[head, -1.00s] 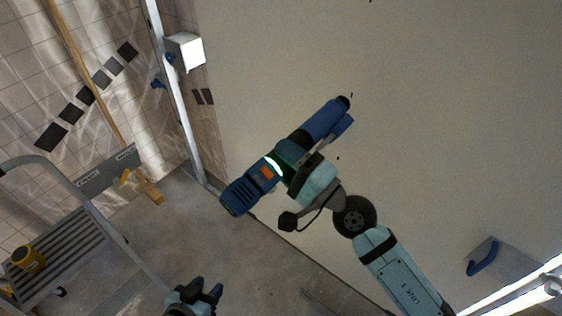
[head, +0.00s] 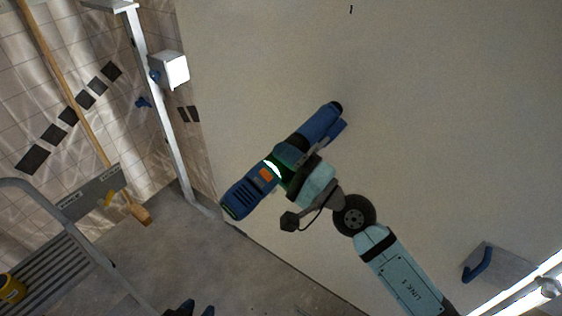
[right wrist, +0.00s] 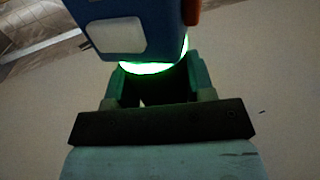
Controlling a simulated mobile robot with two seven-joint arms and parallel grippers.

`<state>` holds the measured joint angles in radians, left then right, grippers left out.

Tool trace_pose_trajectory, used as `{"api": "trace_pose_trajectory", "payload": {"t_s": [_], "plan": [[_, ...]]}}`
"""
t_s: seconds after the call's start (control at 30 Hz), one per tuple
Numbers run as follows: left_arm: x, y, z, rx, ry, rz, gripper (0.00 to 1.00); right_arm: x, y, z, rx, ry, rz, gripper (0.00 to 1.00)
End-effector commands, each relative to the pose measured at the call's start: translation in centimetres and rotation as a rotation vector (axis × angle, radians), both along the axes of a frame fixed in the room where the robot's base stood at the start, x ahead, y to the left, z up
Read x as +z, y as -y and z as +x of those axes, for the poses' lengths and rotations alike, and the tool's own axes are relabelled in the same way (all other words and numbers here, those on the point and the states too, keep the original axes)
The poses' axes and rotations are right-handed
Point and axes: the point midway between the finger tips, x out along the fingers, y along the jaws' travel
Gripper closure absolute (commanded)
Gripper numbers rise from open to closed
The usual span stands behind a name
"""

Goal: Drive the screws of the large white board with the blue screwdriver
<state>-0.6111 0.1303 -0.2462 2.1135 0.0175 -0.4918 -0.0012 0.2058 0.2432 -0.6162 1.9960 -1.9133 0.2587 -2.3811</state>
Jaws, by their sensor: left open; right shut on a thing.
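The large white board (head: 400,100) fills the middle and right of the head view. One small dark screw mark (head: 351,9) shows near its top edge in that view. The blue screwdriver (head: 240,192) lies across my right gripper (head: 285,168), which is shut on it. Its blue nose (head: 322,122) points up and right, in front of the board; I cannot tell whether it touches. In the right wrist view the screwdriver's blue body (right wrist: 135,35) sits between the jaws, with a green glow.
A metal post with a white block (head: 170,69) and blue knobs stands at the board's left edge. A grey step platform (head: 50,270) with a yellow object (head: 11,289) is at lower left. A blue handle (head: 478,264) is at lower right. Concrete floor is open between.

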Motion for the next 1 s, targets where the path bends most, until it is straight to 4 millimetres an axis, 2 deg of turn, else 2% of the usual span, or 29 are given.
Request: {"api": "trace_pose_trajectory", "payload": {"t_s": [1.0], "plan": [[-0.28, 0.04, 0.0, 0.001, 0.001, -0.001, 0.57, 0.32, 0.39, 0.55, -0.001, 0.005, 0.003, 1.0]]}}
